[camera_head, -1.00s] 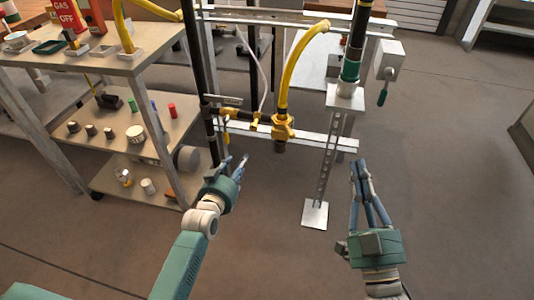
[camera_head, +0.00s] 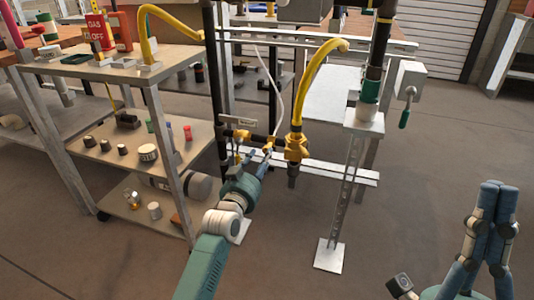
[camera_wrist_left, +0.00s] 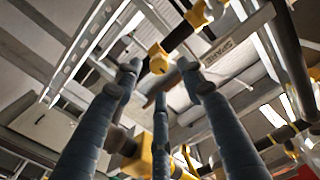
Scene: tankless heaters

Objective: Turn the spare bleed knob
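A small yellow knob (camera_wrist_left: 158,58) shows just past my left fingertips in the left wrist view. A tag (camera_wrist_left: 222,47) beside it seems to read SPARE; it also shows on the pipework in the head view (camera_head: 244,122). Small yellow fittings (camera_head: 240,134) sit on the dark pipe near this tag. My left gripper (camera_head: 265,155) reaches up close below the pipework. In the left wrist view (camera_wrist_left: 159,74) its fingers are apart, with nothing between them. Whether they touch the knob I cannot tell. My right gripper (camera_head: 498,188) has its fingers together, empty, at the lower right.
A larger yellow valve (camera_head: 296,147) with a yellow hose (camera_head: 308,80) stands right of my left gripper. A metal post (camera_head: 346,190) and a green-handled box (camera_head: 410,75) are further right. A shelf unit (camera_head: 85,65) with small parts stands left. The floor between post and right gripper is clear.

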